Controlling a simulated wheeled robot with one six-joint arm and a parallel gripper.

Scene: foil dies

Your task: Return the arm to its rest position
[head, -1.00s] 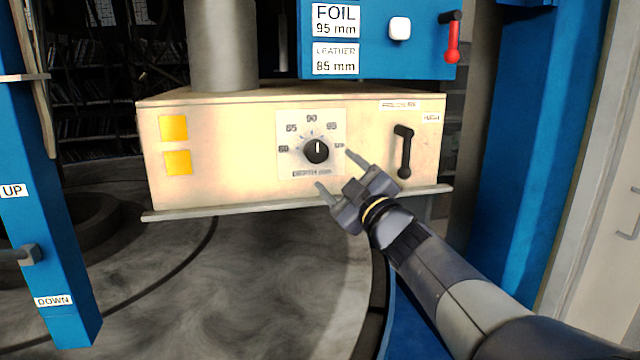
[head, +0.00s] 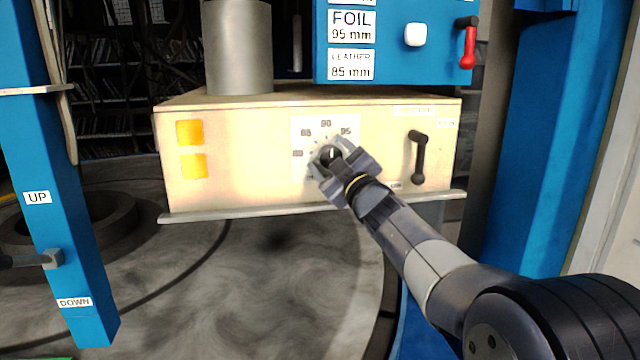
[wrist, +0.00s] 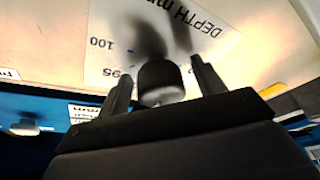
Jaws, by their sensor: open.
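The black depth knob (head: 332,152) is on a white dial plate (head: 302,133) on the front of the cream box. Its white mark points roughly up, towards the 90. My gripper (head: 331,156) is at the knob in the head view and partly covers the dial. In the wrist view the knob (wrist: 160,84) lies between the two spread fingers of my gripper (wrist: 159,70). Gaps show on both sides of it, so the jaws are open. My arm reaches in from the lower right.
A black lever handle (head: 417,157) is on the box, right of the dial. Two yellow squares (head: 190,132) are at its left. A blue panel (head: 392,40) with a white button (head: 415,35) and red lever (head: 468,45) is above. Blue posts (head: 72,200) stand either side.

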